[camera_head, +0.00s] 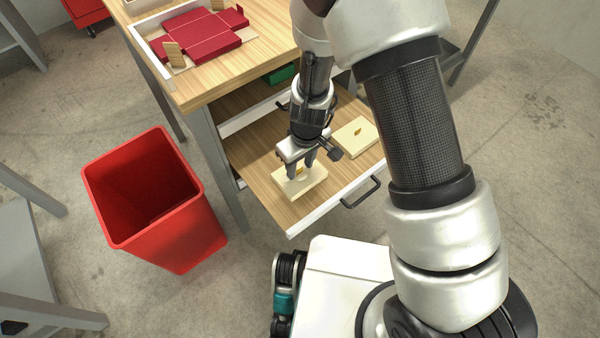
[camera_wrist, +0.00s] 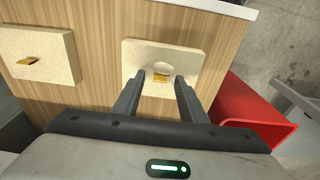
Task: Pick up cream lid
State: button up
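Two cream lids lie flat in the open wooden drawer (camera_head: 262,157). The nearer lid (camera_head: 312,187) has a small gold tab and a round recess; it also shows in the wrist view (camera_wrist: 190,57). The other lid (camera_head: 352,139) has a gold tab too and shows at the left of the wrist view (camera_wrist: 58,48). My gripper (camera_head: 301,175) points down at the nearer lid, with its fingertips around or just above the gold tab. In the wrist view my gripper's fingers (camera_wrist: 161,80) are apart with a gap between them. Whether they touch the lid is unclear.
A red bin (camera_head: 190,232) stands left of the drawer. The table (camera_head: 205,92) above holds a red unfolded box blank (camera_head: 197,40) in a white-edged tray. The drawer front has a dark handle (camera_head: 361,192).

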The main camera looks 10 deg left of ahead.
aim_at(300, 173)
grip_shut()
notch_tip(300, 173, up, 10)
jog(key=p, duration=0.3)
jog(key=shift+p, duration=0.35)
